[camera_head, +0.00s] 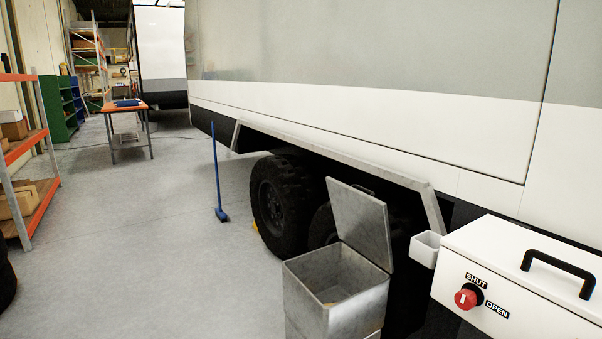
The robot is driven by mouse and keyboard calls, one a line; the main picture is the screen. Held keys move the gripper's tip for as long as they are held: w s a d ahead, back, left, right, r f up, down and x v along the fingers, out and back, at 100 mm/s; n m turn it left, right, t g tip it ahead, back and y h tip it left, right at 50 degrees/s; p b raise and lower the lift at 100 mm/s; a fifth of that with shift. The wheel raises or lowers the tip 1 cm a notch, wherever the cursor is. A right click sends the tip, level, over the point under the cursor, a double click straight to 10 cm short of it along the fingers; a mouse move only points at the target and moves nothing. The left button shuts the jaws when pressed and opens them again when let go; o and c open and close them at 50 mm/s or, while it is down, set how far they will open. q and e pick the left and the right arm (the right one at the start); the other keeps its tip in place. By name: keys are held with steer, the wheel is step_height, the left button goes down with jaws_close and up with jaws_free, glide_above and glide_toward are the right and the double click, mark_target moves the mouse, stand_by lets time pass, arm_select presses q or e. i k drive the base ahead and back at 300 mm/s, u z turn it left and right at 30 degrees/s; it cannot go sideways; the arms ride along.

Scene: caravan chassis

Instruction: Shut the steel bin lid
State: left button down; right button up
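The steel bin (335,307) stands at the bottom centre of the head view, beside the caravan's wheels. It is a square grey metal box, and its lower part runs out of the picture. Its steel lid (360,222) is open, raised steeply at the bin's back right side and leaning slightly back. Neither of my grippers is in view.
A white box (530,275) with a black handle and a red SHUT/OPEN knob (468,297) stands right of the bin. A small white cup (425,249) sits between them. A blue broom (219,175) stands behind.

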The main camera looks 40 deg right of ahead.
mark_target(361, 219)
steer(key=i, duration=2.25)
steer(key=z, duration=1.9)
